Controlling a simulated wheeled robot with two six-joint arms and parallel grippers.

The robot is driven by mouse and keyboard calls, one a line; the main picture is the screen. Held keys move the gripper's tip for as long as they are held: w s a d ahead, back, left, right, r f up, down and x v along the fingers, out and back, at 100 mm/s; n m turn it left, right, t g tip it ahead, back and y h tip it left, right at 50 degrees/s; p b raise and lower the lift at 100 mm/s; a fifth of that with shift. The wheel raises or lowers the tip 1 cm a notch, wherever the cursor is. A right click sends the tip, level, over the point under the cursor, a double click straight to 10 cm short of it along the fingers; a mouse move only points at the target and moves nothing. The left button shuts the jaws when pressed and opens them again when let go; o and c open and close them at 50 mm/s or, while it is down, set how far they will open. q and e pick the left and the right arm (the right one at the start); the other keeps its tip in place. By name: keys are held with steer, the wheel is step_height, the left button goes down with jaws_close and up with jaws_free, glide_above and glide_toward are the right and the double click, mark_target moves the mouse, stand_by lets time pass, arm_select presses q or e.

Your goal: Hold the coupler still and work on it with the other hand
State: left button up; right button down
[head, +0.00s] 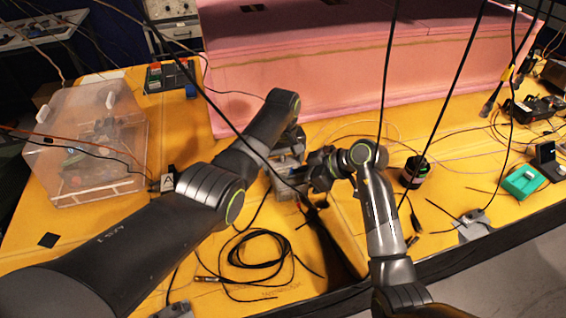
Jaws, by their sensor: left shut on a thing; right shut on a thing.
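The coupler (287,190) is a small grey metallic piece low over the yellow table, near the middle of the head view. It is mostly hidden by my grippers. My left gripper (287,165) comes down on it from above and is shut on it. My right gripper (308,177) reaches in from the right and is shut at the coupler's right side. The fingertips of both grippers are small and dark here, so the exact contact is hard to see.
A coiled black cable (258,250) lies in front. A clear plastic box (95,140) stands at left, and a pink foam wall (340,60) behind. A black cylinder (415,170) and a green box (523,182) are at right. Black cables hang across the view.

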steer(key=shift+s+a+m+t+h, duration=0.1)
steer(key=shift+s+m+t+h, duration=0.1)
steer(key=shift+m+t+h, duration=1.05)
steer(key=shift+m+y, duration=0.35)
steer(key=shift+m, duration=0.2)
steer(key=c, duration=1.3)
jaws_free()
steer(key=shift+o, duration=0.2)
steer(key=n+g+y, duration=0.1)
steer(key=n+g, duration=0.1)
steer(key=n, duration=0.1)
steer(key=shift+w, duration=0.2)
steer(key=shift+n+g+y, duration=0.3)
steer(key=shift+g+y, duration=0.05)
steer(key=shift+y, duration=0.05)
